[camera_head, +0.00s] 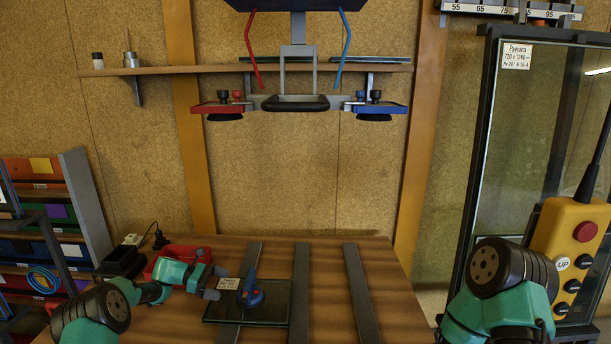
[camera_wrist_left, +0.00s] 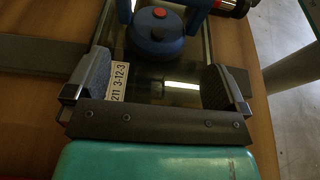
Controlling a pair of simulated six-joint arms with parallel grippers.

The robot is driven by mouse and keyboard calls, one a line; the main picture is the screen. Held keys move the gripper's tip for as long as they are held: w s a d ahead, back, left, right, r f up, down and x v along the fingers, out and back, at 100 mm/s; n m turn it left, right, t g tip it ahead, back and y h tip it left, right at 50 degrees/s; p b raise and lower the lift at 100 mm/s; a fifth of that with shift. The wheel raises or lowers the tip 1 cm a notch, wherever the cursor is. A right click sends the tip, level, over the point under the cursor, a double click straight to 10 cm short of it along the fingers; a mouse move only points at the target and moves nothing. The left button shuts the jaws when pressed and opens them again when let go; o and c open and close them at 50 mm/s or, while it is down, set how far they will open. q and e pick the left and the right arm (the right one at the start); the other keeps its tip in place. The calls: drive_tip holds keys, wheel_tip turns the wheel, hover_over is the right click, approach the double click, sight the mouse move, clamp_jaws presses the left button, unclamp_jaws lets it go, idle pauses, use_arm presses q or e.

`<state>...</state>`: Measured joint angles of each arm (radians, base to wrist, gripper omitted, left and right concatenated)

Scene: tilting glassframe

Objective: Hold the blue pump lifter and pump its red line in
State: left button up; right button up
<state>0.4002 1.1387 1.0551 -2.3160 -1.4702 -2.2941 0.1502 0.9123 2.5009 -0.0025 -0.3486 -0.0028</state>
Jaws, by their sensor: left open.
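The blue pump lifter (camera_head: 251,293) stands upright on a small dark glass pane (camera_head: 270,312) on the bench. In the left wrist view the blue lifter (camera_wrist_left: 158,36) shows its round cup with a red spot on top. A red band (camera_wrist_left: 217,4) shows on its pump end at the top edge, partly cut off. My left gripper (camera_head: 213,284) is just left of the lifter. In the left wrist view its two grey pads (camera_wrist_left: 158,82) are wide apart with nothing between them but the glass below, and the lifter is ahead of them. My right gripper is out of view.
A white label (camera_head: 229,284) lies on the glass. Grey rails (camera_head: 357,290) cross the bench, with bare wood to the right. A red case (camera_head: 178,257) and black tray (camera_head: 121,262) are behind my left arm. A yellow pendant (camera_head: 570,250) hangs at right.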

sight(254, 292)
use_arm(q)
drive_tip(key=shift+d, duration=0.1)
drive_tip(key=shift+x, duration=4.95)
drive_tip(key=shift+c, duration=0.4)
drive_tip(key=c, duration=0.6)
drive_tip(key=shift+o, duration=0.2)
drive_tip(key=shift+f, duration=0.1)
